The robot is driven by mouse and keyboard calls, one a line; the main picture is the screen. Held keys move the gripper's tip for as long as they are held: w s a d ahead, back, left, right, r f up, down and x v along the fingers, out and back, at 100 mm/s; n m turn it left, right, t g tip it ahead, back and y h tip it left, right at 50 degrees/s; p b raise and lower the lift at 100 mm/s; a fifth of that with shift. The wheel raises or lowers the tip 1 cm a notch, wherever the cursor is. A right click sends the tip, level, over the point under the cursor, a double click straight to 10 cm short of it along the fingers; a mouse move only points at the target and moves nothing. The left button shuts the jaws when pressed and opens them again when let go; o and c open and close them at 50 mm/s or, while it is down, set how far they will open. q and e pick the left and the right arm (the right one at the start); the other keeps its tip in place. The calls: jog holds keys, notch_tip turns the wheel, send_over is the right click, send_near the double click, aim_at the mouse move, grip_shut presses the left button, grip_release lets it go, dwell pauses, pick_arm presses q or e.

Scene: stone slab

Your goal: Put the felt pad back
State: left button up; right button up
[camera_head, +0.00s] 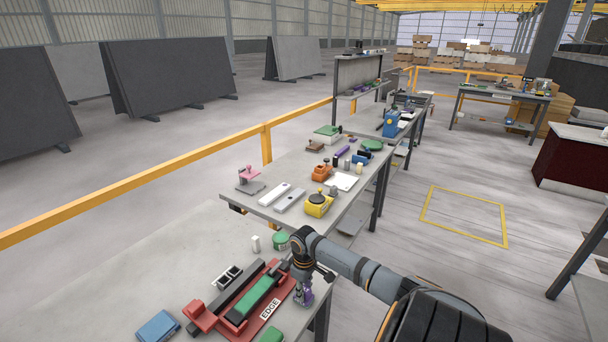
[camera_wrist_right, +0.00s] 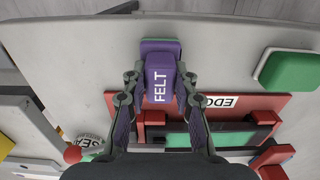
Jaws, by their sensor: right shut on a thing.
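The felt pad (camera_wrist_right: 160,72) is a purple block with FELT in white letters. In the right wrist view it sits between the fingertips of my right gripper (camera_wrist_right: 160,92), which is shut on it. In the head view my right gripper (camera_head: 303,284) points down at the right edge of the near table, with a bit of the purple pad (camera_head: 304,298) showing below it. The gripper is beside the red fixture (camera_head: 205,318) labelled EDGE. I cannot tell whether the pad touches the table. My left gripper is not in view.
The red fixture holds a green strip (camera_head: 256,296). A green-topped pad (camera_wrist_right: 290,70) lies nearby on the near table (camera_head: 130,275). A blue block (camera_head: 158,327), a green round tin (camera_head: 282,241) and a small white cylinder (camera_head: 255,244) also stand there. A second table behind holds several tools.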

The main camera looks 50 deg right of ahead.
jog(key=o, duration=1)
notch_tip(320, 180, up, 12)
jog(key=shift+r, duration=0.15)
